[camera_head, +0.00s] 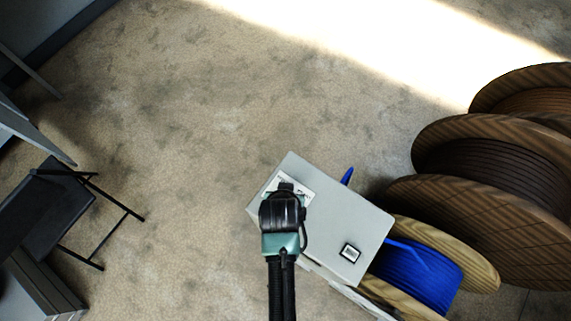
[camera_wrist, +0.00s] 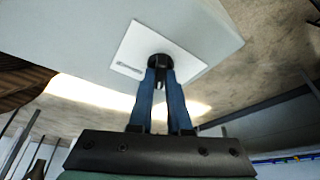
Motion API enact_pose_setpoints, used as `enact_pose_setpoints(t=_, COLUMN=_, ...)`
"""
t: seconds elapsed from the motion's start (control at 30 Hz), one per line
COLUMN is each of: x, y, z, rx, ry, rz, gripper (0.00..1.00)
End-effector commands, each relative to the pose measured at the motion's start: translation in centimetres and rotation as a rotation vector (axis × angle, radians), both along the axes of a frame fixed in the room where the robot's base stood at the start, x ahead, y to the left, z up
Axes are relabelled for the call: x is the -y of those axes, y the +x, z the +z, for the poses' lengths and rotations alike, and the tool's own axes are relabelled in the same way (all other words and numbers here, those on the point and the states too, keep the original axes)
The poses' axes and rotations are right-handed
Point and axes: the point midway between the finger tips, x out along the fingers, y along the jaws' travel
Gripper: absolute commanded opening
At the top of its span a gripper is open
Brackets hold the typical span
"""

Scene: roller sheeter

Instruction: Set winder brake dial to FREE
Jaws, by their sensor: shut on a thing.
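The winder brake dial (camera_wrist: 160,61) is a small round black knob on a white label plate (camera_wrist: 190,62) in the wrist view. My gripper (camera_wrist: 160,74) has its two blue fingers at the dial, shut on it. The plate carries a line of small print that I cannot read, and the dial's setting cannot be told. In the head view, the plate (camera_head: 299,186) lies at the upper left end of a light grey box (camera_head: 335,215). My wrist covers the dial there.
A small black-and-white switch (camera_head: 349,253) sits on the box's lower right end. A blue cable reel (camera_head: 420,272) stands beside the box, with large wooden reels (camera_head: 480,225) at the right. A black folding chair (camera_head: 55,205) is at left. Open floor (camera_head: 200,120) lies beyond the box.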

Motion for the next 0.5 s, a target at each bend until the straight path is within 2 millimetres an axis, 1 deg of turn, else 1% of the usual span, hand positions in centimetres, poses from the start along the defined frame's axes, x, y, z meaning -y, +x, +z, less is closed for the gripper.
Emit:
enact_pose_setpoints(t=0.2, x=0.09, y=0.03, z=0.16, rx=0.001, ry=0.000, rz=0.089, gripper=0.00)
enact_pose_setpoints(t=0.5, x=0.09, y=0.06, z=0.07, rx=0.001, ry=-0.001, rz=0.132, gripper=0.00)
